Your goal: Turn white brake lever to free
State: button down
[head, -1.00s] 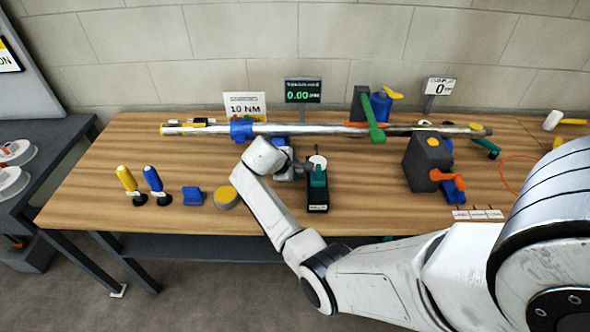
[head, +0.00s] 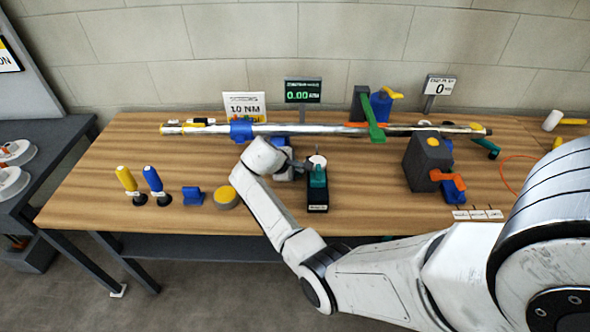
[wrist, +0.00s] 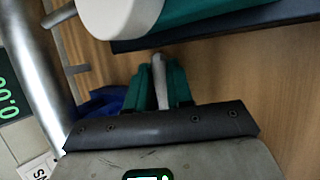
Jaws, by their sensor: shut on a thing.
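My gripper (wrist: 160,92) has its teal fingers closed on a slim pale grey-white lever (wrist: 159,70), whose tip shows between them in the wrist view. I take this for the white brake lever; its lower part is hidden by the fingers. In the head view my gripper (head: 300,164) is low over the middle of the bench, in front of the long steel tube (head: 320,130). The lever cannot be made out there. Its setting cannot be read.
A teal tool (head: 317,178) with a white round top stands in a black holder just right of my gripper. A blue clamp (head: 241,131) holds the tube behind. A dark block (head: 425,163) with an orange handle stands right. The bench's front left has several small items.

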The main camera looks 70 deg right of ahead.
jog(key=shift+w+a+r+n+g+h+b, duration=0.1)
jog(key=shift+w+r+n+g+h+b, duration=0.3)
jog(key=shift+g, duration=0.35)
jog(key=shift+w+a+r+n+g+h+b, duration=0.2)
jog(key=shift+r+g+h+b, duration=0.2)
jog(key=shift+g, duration=0.3)
jog(key=shift+w+a+r+n+g+h+b, duration=0.1)
jog(key=shift+w+r+n+g+h+b, duration=0.2)
jog(key=shift+g+h, duration=0.35)
jog(key=shift+r, duration=0.1)
jog(key=c, duration=1.3)
grip_release()
jog(key=b+v, duration=0.1)
jog(key=v, duration=0.9)
jog(key=shift+w+a+r, duration=0.2)
jog(key=shift+w+a, duration=0.05)
jog(key=shift+w, duration=0.1)
